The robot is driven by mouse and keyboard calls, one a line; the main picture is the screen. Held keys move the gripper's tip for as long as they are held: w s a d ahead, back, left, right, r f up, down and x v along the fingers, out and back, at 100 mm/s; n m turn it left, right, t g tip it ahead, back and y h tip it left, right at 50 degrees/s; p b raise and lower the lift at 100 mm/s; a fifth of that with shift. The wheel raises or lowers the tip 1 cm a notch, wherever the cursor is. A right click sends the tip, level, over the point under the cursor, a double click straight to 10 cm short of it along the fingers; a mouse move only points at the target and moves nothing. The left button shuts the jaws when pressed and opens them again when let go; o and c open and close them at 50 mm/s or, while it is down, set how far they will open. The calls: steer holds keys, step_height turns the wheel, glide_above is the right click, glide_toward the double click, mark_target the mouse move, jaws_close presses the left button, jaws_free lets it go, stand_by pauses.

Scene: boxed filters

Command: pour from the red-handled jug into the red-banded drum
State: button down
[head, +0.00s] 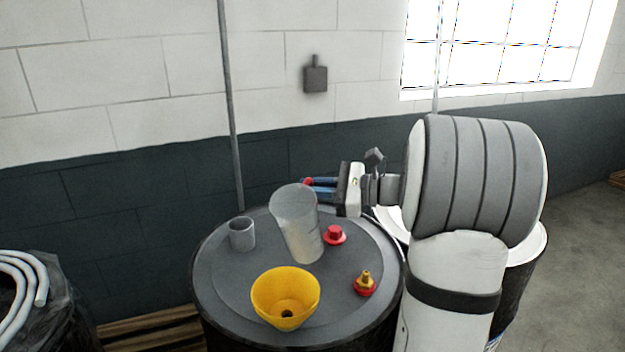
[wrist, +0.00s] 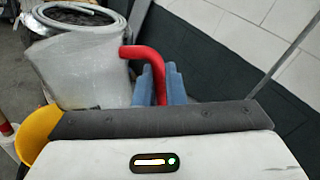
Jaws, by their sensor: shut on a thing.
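The translucent jug (head: 297,225) hangs over the dark drum lid, slightly tilted, its top leaning left in the head view. My gripper (head: 320,187), with blue fingers, is shut on its red handle, which shows clearly between the fingers in the wrist view (wrist: 160,75). The jug body (wrist: 85,75) is at upper left there. I cannot tell how much it holds. A dark drum (head: 225,308) stands below, with a yellow funnel (head: 285,292) on its lid in front of the jug. No red band is visible on this drum. No stream shows.
The lid also carries a grey cup (head: 242,234), a red cap (head: 334,235) and a red-and-brass fitting (head: 366,284). A second drum (head: 523,275) stands behind my arm at right. Wrapped white hoses (head: 25,280) are at far left. A wall and vertical pipe (head: 229,110) lie behind.

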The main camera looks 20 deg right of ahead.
steer(key=shift+f+m, duration=0.15)
steer(key=shift+m, duration=0.15)
steer(key=shift+p, duration=0.4)
steer(key=shift+s+a+f+m+y+p, duration=0.15)
steer(key=shift+f+m+y+p, duration=0.15)
steer(key=shift+f+m+p, duration=0.7)
steer(key=shift+r, duration=0.2)
steer(key=shift+r+p, duration=1.35)
steer(key=shift+r, duration=0.2)
steer(key=shift+f, duration=0.1)
